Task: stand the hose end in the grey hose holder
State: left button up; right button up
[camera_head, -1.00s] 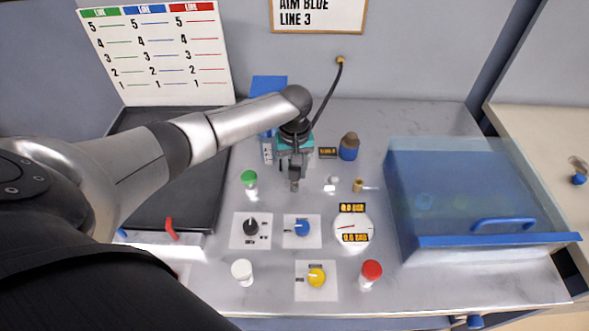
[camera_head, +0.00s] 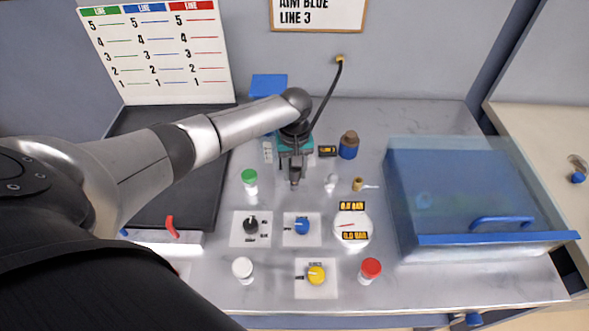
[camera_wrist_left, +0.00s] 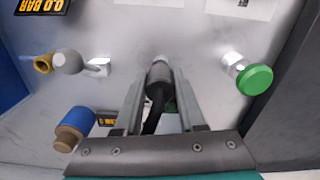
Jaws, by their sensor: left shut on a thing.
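My left gripper (camera_head: 295,172) is shut on the hose end, above the middle of the metal bench. In the left wrist view the hose end (camera_wrist_left: 158,78) is a dark grey cylinder between the two fingers (camera_wrist_left: 162,100), with the black hose behind it. In the head view the black hose (camera_head: 327,96) runs from a brass fitting on the back wall down to my gripper. A pale ring shows just past the tip of the hose end in the wrist view; I cannot tell whether they touch. I cannot clearly pick out the grey hose holder. My right gripper is out of view.
A green-capped fitting (camera_head: 249,181) stands left of the gripper. A grey ball-topped part (camera_head: 331,180), a brass fitting (camera_head: 358,184) and a blue bottle (camera_head: 348,146) stand to the right. Knob panels and a gauge (camera_head: 352,229) lie in front. A clear-lidded blue box (camera_head: 440,190) fills the right.

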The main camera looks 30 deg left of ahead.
pick_arm(q)
jog(key=shift+f+b, duration=0.45)
jog(key=shift+f, duration=0.65)
jog(key=o, duration=1.1)
jog(key=shift+o, duration=0.2)
notch_tip(320, 180, up, 15)
jog(key=p, duration=0.2)
jog(key=shift+s, duration=0.1)
